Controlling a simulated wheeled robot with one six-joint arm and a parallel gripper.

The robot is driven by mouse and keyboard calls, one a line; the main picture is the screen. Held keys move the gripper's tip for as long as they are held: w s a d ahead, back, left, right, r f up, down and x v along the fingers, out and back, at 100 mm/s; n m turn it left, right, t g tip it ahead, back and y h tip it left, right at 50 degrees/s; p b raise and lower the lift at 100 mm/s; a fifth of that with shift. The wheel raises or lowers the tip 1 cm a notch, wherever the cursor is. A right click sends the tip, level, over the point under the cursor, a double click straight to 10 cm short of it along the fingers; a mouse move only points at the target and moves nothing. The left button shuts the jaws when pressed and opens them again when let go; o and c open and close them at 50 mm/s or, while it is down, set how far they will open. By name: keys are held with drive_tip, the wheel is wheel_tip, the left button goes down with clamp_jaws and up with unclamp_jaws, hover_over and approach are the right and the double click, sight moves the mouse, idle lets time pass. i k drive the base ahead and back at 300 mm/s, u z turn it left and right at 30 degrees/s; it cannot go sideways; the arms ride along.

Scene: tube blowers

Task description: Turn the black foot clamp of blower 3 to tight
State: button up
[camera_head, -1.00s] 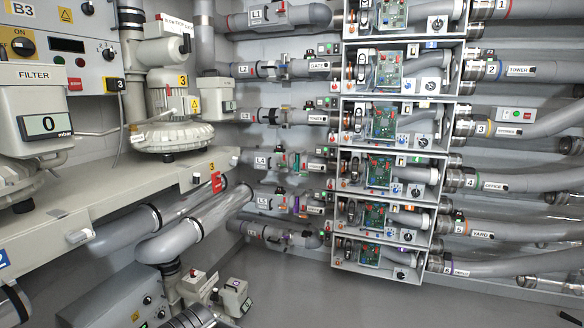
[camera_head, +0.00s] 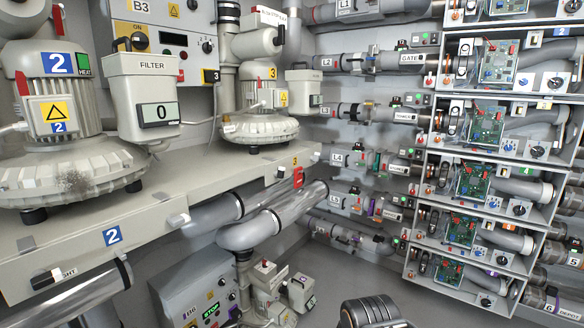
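Blower 3 (camera_head: 258,118) is a pale ribbed unit with an upright motor and a yellow 3 label. It stands on the right part of the pale shelf (camera_head: 150,205). A small black foot (camera_head: 254,150) shows under its front. On the shelf's front edge below it are a yellow 3 label, a red part (camera_head: 298,178) and a pale knob (camera_head: 283,169). I cannot make out a black clamp or its setting at blower 3.
Blower 2 (camera_head: 62,160) stands on the shelf's left part, with a black-handled clamp (camera_head: 47,279) on the front edge below it. A filter box (camera_head: 145,98) stands between the blowers. Pipes (camera_head: 265,222) run below the shelf. Open-fronted boxes (camera_head: 483,128) fill the right.

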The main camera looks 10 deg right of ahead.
sight(279, 174)
drive_tip(key=u, duration=0.05)
drive_tip(key=k, duration=0.6)
drive_tip(key=z, duration=0.45)
drive_tip(key=i, duration=0.85)
drive_tip(key=u, duration=0.45)
drive_tip(key=i, duration=0.75)
drive_tip(key=u, duration=0.65)
